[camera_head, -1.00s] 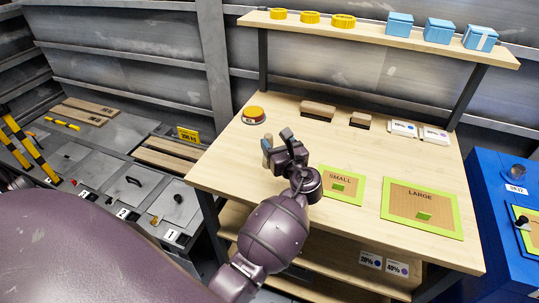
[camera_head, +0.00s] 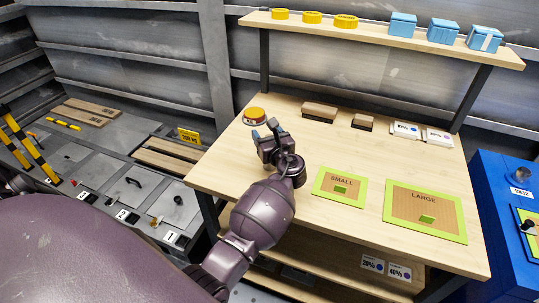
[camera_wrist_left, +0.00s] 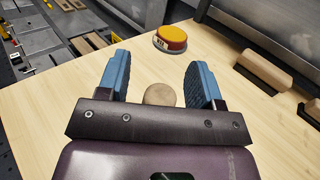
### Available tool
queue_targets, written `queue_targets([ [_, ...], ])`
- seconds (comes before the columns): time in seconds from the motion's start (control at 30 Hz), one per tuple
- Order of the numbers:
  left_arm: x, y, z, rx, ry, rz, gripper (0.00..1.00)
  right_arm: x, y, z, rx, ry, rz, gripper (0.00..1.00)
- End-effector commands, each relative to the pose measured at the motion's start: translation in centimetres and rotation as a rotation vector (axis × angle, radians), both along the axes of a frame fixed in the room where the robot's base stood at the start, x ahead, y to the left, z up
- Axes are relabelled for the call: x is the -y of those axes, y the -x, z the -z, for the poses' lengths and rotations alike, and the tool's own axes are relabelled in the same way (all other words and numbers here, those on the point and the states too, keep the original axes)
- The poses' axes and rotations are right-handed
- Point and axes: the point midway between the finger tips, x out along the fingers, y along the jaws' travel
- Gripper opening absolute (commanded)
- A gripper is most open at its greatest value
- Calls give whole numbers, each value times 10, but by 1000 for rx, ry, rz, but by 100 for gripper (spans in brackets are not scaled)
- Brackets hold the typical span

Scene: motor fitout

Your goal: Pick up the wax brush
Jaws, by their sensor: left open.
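My left gripper (camera_head: 264,130) is open over the left part of the wooden workbench, just in front of the orange-topped tin. In the left wrist view its two blue-padded fingers (camera_wrist_left: 158,80) stand wide apart. A round tan wooden end (camera_wrist_left: 160,95), which looks like the top of the wax brush's handle, shows between the fingers near the palm, with space on both sides. The rest of it is hidden below the gripper, and the gripper hides it in the head view. My right gripper is not in view.
The orange-topped tin (camera_head: 254,114) stands just beyond the gripper; it also shows in the left wrist view (camera_wrist_left: 170,40). Two brown blocks (camera_head: 319,110) and white cards (camera_head: 405,130) lie at the back. SMALL (camera_head: 341,180) and LARGE (camera_head: 425,205) mats lie right. A shelf (camera_head: 385,40) overhangs the workbench (camera_head: 290,200).

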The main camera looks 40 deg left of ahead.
Motion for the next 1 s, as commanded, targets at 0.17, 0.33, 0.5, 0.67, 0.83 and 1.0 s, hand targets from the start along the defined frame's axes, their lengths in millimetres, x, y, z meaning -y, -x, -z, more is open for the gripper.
queue_targets([
  [0.17, 0, 0, 0, 1, 1, 0, 58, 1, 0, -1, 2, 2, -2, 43],
  [0.33, 0, 0, 0, 1, 1, 0, 32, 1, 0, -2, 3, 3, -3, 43],
  [0.5, 1, 0, 0, 1, 1, 0, 6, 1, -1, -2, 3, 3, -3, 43],
  [0.67, 1, 0, 0, 1, 1, 0, 6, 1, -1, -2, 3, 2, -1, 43],
  [0.83, 1, 0, -6, 3, 1, 0, 6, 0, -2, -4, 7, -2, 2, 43],
  [1.0, 1, 0, -31, 8, 1, 0, 6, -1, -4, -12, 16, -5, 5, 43],
])
